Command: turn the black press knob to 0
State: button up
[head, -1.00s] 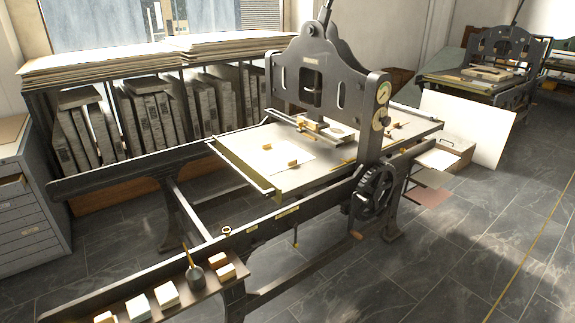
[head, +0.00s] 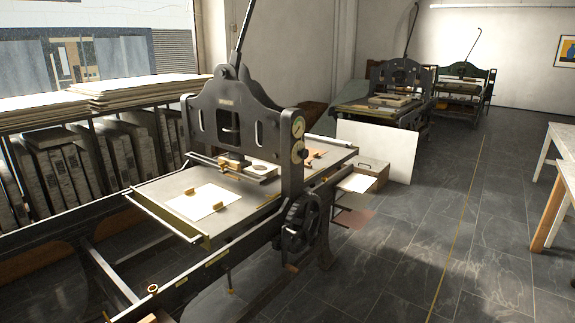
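The nearest lithography press (head: 240,115) stands left of centre in the head view, with a dark upright frame. On the right upright of its frame is a round pale gauge (head: 298,127). Just below the gauge is a small black knob (head: 300,151) over a pale dial plate. The knob's pointer and the dial's markings are too small to read. My gripper is not in view.
A spoked dark handwheel (head: 301,224) sits below the knob on the press's side. A pale board (head: 375,150) leans behind, beside a box (head: 369,174). Shelves of stone slabs (head: 60,170) stand at left. Open tiled floor (head: 420,235) lies to the right, up to white tables (head: 562,150).

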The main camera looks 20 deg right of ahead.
aim_at(304, 153)
jog(key=z, duration=1.1)
jog(key=i, duration=0.5)
jog(key=u, duration=3.8)
jog(key=i, duration=0.1)
jog(key=z, duration=2.15)
